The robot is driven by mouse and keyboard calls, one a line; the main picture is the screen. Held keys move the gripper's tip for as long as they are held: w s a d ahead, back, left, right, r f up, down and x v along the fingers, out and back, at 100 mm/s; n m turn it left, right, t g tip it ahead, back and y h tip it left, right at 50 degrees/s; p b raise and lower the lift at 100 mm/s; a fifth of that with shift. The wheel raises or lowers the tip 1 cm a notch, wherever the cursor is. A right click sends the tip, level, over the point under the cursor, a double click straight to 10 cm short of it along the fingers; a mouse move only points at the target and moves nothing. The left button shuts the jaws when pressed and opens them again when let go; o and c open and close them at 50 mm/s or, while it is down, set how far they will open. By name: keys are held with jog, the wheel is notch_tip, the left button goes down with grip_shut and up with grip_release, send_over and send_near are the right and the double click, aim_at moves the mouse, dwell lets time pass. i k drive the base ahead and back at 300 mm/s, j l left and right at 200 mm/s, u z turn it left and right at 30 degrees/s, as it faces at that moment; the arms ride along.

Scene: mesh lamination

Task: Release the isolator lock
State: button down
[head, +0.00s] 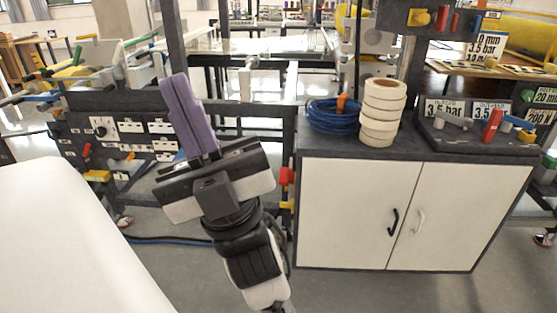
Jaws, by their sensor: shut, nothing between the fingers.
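My gripper (174,84) is at the left of centre in the head view, its purple fingers pointing up and shut, with nothing between them. A dark control panel (68,133) with white label plates stands behind it to the left. A round black rotary knob (100,127) on a white plate, a small red part (87,150) and a yellow part (97,176) are on this panel. The gripper looks apart from them. I cannot tell for sure which part is the isolator lock. My gripper and wrist hide the panel's right part.
A white cabinet (345,215) stands right of my arm, with a blue hose coil (331,118) and a stack of tape rolls (382,112) on top. A red knob (287,176) sticks out at its left side. Floor (190,262) shows between.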

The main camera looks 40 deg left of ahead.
aim_at(283, 204)
jog(key=k+j+u, duration=0.1)
jog(key=j+u, duration=0.7)
jog(key=i+j+z, duration=0.1)
jog(key=i+j, duration=0.3)
